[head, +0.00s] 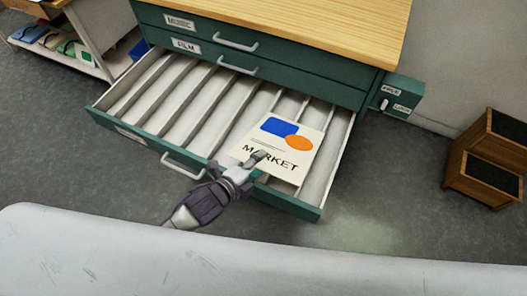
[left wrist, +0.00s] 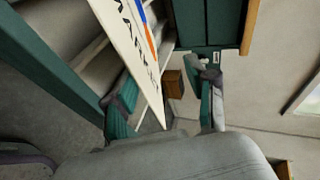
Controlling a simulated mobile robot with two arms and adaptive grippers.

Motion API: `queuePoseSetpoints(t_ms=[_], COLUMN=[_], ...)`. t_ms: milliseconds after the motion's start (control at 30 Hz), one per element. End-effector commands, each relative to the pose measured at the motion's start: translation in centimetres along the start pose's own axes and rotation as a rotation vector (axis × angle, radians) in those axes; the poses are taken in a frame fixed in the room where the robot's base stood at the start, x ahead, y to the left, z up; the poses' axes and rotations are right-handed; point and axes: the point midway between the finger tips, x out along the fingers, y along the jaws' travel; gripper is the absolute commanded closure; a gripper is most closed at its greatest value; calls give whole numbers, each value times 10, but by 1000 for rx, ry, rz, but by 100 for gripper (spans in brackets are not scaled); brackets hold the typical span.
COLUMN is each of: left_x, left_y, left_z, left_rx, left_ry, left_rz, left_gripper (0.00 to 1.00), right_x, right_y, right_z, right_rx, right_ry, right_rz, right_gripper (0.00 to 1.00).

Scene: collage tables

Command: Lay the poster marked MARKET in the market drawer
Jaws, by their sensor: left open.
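The poster (head: 283,148) is a pale sheet with a blue shape, an orange oval and the word MARKET. It lies over the front right part of the pulled-out lowest visible drawer (head: 140,137); whether it rests fully on the drawer floor I cannot tell. That drawer's front label is too blurred to read. My left gripper (head: 258,166) is at the poster's front edge, one finger over the sheet. In the left wrist view the fingers of the left gripper (left wrist: 168,98) stand apart, with the poster (left wrist: 130,45) close by the left finger. My right gripper is not in view.
Above are shut drawers labelled MUSIC (head: 180,22) and FILM (head: 187,45) under a wooden top (head: 310,20). A green box with a lever (head: 398,98) is on the cabinet's right side. Wooden steps (head: 490,155) stand at right, a low shelf (head: 60,45) at left.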

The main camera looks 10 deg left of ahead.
Motion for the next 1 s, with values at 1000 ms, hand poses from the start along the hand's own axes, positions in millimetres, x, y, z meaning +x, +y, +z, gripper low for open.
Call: queuePoseSetpoints(t_ms=[1000], left_x=[-61], left_y=[-42], left_z=[-14], left_rx=[0], left_ry=[0], left_rz=[1], left_gripper=[44], right_x=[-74], right_y=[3], right_z=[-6], right_rx=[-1], right_ry=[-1], right_rz=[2], right_gripper=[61])
